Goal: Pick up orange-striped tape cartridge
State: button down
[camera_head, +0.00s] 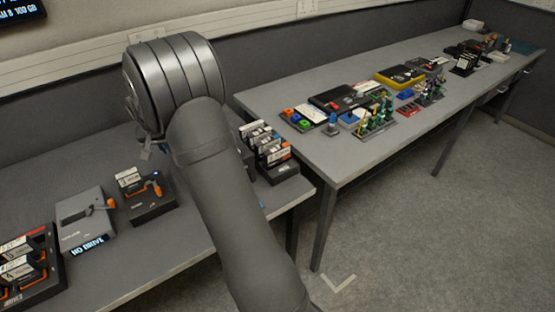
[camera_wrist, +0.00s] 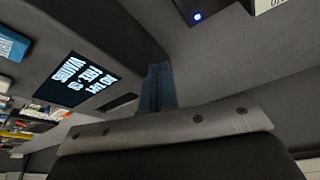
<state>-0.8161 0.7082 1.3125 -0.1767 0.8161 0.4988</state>
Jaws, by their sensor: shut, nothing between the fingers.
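Several tape cartridges show in the head view. One with an orange stripe (camera_head: 277,156) stands at the near end of the rack right of my arm. Others with orange marks (camera_head: 20,268) stand in the dark tray at the lower left. I cannot tell which one the task means. My gripper (camera_wrist: 158,86) shows in the wrist view as blue-grey fingers, shut and with no cartridge in them. In the head view my arm mostly hides it, above the bench, left of the rack.
A grey unit with a "NO DRIVE" display (camera_head: 87,245) and a dark unit (camera_head: 150,199) with a cartridge and orange lever stand on the near bench. The far table (camera_head: 390,135) holds several cases and small parts. A wall screen (camera_wrist: 90,80) shows in the wrist view.

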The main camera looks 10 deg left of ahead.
aim_at(277, 148)
jog(key=c, duration=2.2)
grip_release()
jog(key=c, duration=1.2)
grip_release()
jog(key=w+d+r+m, duration=0.1)
jog(key=d+m, duration=0.1)
jog(key=d, duration=0.2)
jog(key=w+d+r+m+h, duration=0.1)
jog(key=w+d, duration=0.1)
jog(key=d, duration=0.2)
jog(key=w+d+r+m+h, duration=0.1)
jog(key=w+d+m, duration=0.1)
jog(key=d, duration=0.2)
jog(key=shift+r+m, duration=0.25)
jog(key=shift+m, duration=0.05)
jog(key=w+d+r+m+h, duration=0.15)
jog(key=d+m, duration=0.25)
jog(key=d, duration=0.4)
jog(key=w+d+r+m+h, duration=0.1)
jog(key=d+r+m, duration=0.25)
jog(key=d, duration=0.55)
jog(key=shift+m, duration=0.35)
jog(key=x, duration=1.2)
jog(key=shift+s, duration=0.3)
jog(key=shift+d+x, duration=0.15)
jog(key=shift+x, duration=1.3)
jog(key=shift+d+x, duration=0.1)
jog(key=shift+x, duration=1.35)
